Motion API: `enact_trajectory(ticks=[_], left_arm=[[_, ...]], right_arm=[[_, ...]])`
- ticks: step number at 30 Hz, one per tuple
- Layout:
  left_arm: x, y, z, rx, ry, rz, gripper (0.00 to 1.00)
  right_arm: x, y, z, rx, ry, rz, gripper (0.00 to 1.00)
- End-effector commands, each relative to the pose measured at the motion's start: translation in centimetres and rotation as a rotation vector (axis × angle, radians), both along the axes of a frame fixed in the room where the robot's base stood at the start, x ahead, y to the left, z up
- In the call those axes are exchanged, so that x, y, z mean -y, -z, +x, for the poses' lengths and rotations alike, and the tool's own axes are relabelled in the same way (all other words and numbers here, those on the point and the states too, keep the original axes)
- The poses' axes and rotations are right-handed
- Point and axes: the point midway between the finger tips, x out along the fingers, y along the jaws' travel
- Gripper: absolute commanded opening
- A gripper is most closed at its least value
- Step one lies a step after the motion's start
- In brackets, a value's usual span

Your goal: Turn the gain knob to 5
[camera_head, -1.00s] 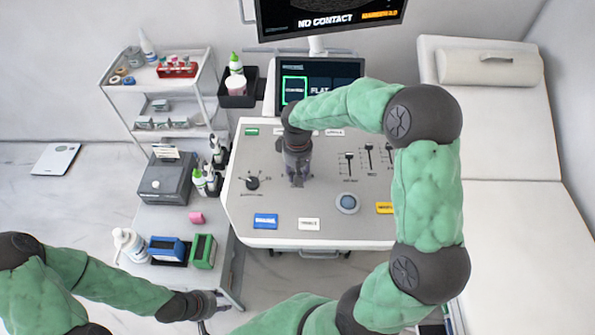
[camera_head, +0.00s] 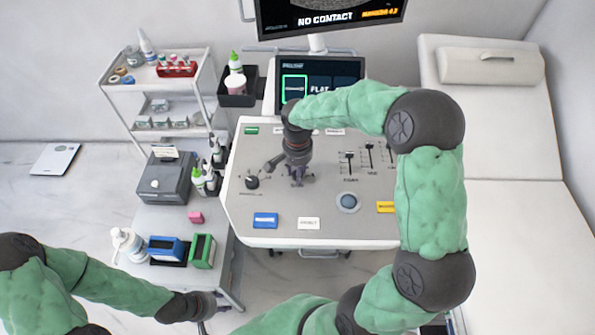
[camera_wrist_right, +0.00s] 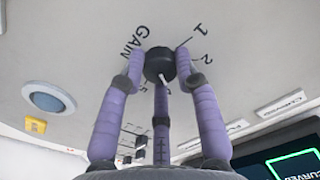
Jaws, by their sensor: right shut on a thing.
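The gain knob (camera_wrist_right: 159,62) is a dark round knob on the grey console panel, with GAIN and the numerals 1 and 2 printed around it in the right wrist view. A further numeral that looks like 5 is partly hidden beside a finger. My right gripper (camera_wrist_right: 160,72) has its purple fingers closed around the knob. In the head view my right gripper (camera_head: 297,178) points down on the panel and hides the knob. The knob's pointer direction cannot be read clearly. My left gripper (camera_head: 218,303) is low at the left, away from the console; its jaws are too small to judge.
The console (camera_head: 325,215) carries another dark knob (camera_head: 252,182), sliders (camera_head: 349,160) and a round blue button (camera_head: 347,202). A screen (camera_head: 318,82) stands behind. A side table (camera_head: 165,218) with bottles and boxes is at left, an exam couch (camera_head: 510,140) at right.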

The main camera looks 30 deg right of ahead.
Motion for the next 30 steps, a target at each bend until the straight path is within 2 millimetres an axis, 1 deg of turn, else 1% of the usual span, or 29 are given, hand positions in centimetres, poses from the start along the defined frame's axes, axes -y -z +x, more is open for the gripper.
enact_trajectory(ticks=[18,24,30], left_arm=[[0.0,1.0,0.0,0.000,0.000,0.000,0.40],[0.0,1.2,0.0,0.000,0.000,0.000,0.40],[0.0,1.3,0.0,0.000,0.000,0.000,0.40]], right_arm=[[-0.1,0.1,0.0,-0.001,0.573,0.000,0.00],[-0.1,0.1,0.0,-0.001,0.722,0.000,0.00],[-0.1,0.1,-0.1,-0.001,0.825,0.000,0.00]])
